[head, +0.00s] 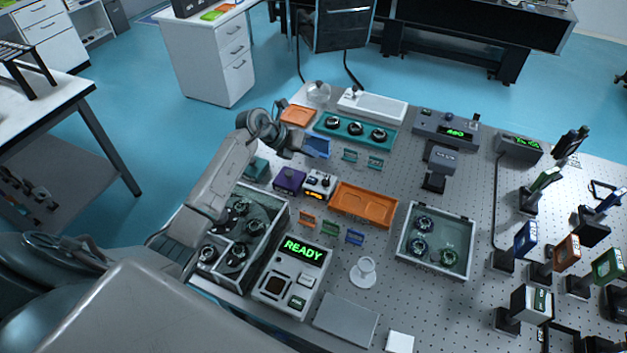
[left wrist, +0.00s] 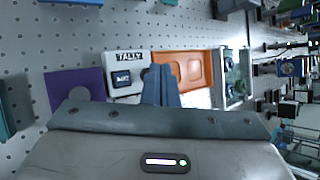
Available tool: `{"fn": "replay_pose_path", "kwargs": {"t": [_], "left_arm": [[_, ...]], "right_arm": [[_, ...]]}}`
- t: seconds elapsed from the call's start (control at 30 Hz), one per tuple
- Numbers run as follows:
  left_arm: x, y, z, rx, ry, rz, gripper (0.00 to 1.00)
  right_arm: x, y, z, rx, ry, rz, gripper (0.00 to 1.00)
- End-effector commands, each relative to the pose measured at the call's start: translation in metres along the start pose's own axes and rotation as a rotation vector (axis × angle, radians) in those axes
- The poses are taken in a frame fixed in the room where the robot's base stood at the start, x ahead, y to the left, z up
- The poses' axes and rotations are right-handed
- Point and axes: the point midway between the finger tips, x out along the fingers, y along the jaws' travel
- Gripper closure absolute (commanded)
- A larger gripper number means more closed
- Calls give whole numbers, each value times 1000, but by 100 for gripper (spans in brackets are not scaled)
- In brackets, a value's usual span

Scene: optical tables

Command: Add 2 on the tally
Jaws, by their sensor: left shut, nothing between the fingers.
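The tally (head: 319,183) is a small white box with a dark control on top and a small orange display, too small to read. It sits on the optical table left of an orange tray. In the left wrist view the box, labelled TALLY (left wrist: 130,57), shows a dark blue button (left wrist: 123,79). My left gripper (left wrist: 161,70) is shut and empty. Its fingers appear just right of the button in that view, and I see no contact. In the head view the left gripper (head: 296,148) is up and left of the tally. My right gripper is not in view.
A purple box (head: 289,180) stands directly left of the tally, and the orange tray (head: 363,205) right of it. Small coloured clips (head: 330,228) stand in front. A READY panel (head: 292,279) and a glass-walled case (head: 243,232) are nearer. A teal rack (head: 355,131) is behind.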

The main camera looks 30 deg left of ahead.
Motion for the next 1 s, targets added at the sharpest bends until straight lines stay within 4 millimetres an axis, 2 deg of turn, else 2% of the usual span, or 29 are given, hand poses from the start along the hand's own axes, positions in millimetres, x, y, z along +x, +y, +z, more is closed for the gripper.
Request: {"fn": "replay_pose_path", "kwargs": {"t": [0.5, 1.0], "left_arm": [[50, 37, -36, 0, 0, 0, 100], [53, 39, -38, 0, 0, 0, 100]], "right_arm": [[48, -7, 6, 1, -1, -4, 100], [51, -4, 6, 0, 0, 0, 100]]}}
